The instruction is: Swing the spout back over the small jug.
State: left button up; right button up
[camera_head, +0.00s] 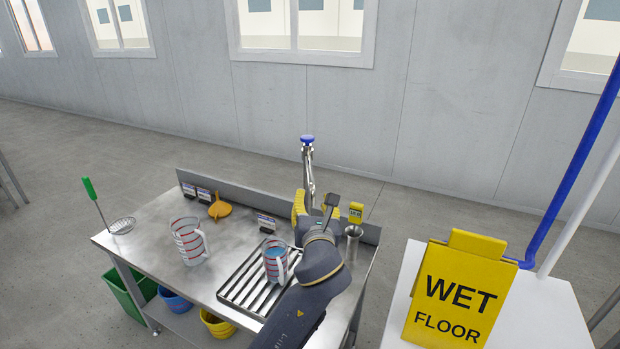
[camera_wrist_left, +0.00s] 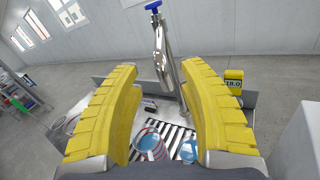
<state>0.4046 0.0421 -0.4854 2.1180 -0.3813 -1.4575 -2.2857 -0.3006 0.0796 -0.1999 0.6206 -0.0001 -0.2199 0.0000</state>
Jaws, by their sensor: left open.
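The metal spout (camera_head: 308,168) is on a tall pump post with a blue top (camera_head: 307,138) at the bench's back edge. In the left wrist view the spout (camera_wrist_left: 161,50) hangs beside the post, between my fingers as seen from there. My left gripper (camera_head: 315,200) is open, its yellow fingers (camera_wrist_left: 159,72) apart with nothing clamped between them; contact with the spout cannot be told. A small jug (camera_head: 276,262) with blue liquid and red marks stands on the slatted drain tray (camera_head: 240,283). It also shows in the left wrist view (camera_wrist_left: 150,147). My right gripper is out of view.
A larger jug (camera_head: 188,242) stands left of the tray. A yellow funnel (camera_head: 220,207), a green-handled strainer (camera_head: 120,225) and a metal cylinder (camera_head: 353,238) are on the bench. A yellow wet-floor sign (camera_head: 455,292) stands right. In the left wrist view another blue-filled vessel (camera_wrist_left: 188,151) is partly hidden.

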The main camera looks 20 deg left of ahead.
aim_at(310, 178)
pick_arm(q)
jog(key=x, duration=1.2)
jog(key=shift+o, duration=0.3)
grip_shut()
jog(key=shift+f, duration=0.1)
